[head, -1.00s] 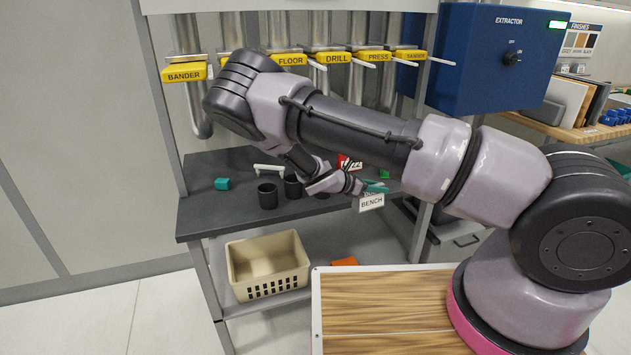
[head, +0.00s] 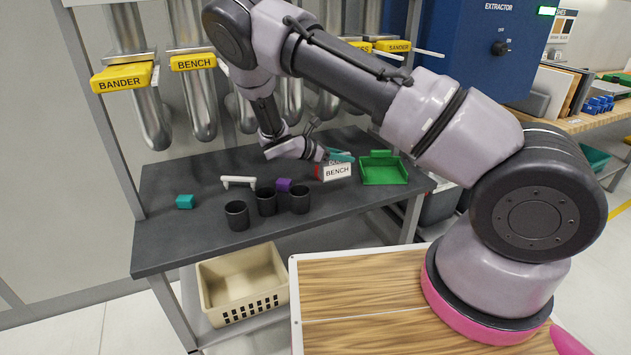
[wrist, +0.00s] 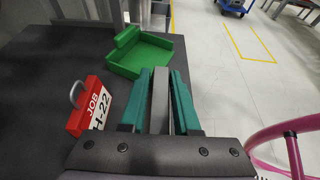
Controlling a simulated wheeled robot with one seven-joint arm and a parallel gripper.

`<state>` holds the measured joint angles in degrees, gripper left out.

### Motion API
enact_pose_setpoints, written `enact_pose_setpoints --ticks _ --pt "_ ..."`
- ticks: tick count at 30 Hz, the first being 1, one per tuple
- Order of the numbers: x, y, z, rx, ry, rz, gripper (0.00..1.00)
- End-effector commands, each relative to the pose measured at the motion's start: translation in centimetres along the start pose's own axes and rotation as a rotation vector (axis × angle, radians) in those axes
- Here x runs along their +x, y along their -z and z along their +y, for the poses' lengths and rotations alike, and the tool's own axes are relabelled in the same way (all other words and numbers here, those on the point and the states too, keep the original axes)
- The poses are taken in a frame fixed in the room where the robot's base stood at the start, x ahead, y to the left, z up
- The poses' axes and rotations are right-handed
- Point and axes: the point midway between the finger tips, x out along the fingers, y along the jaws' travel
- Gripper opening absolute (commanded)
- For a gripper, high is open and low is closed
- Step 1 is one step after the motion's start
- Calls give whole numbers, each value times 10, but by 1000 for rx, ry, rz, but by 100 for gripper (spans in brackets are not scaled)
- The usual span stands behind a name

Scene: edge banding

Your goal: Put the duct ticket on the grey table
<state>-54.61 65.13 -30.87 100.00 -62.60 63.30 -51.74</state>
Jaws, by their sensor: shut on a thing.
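The duct ticket (head: 338,172) is a small white card; "BENCH" is readable on it, while its upper line is partly covered. My gripper (head: 343,157) has teal fingers and is shut on it, holding it upright above the grey table (head: 185,238). In the wrist view my gripper (wrist: 160,88) pinches the ticket (wrist: 161,105), seen edge-on as a grey strip. I cannot tell its exact height over the table top.
A red job ticket (wrist: 90,112) with a handle lies left of my fingers. A green tray (head: 384,174) stands to the right. The table's front left is clear.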

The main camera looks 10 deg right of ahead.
Motion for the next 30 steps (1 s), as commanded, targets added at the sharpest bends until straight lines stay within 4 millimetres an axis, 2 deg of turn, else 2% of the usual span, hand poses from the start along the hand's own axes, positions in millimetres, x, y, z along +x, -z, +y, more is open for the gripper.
enact_pose_setpoints --ticks 4,11,17,23,24,26,27,30 --pt "12 26 0 -2 1 -1 0" --pt "19 44 0 -2 0 -1 0" --pt "30 70 0 -2 1 0 0" --pt "31 74 0 -2 0 2 0" --pt "31 74 -1 -2 0 2 34" --pt "31 74 -1 -3 0 3 57" --pt "31 74 -1 -2 0 2 63" --pt "31 74 0 -2 0 2 63"
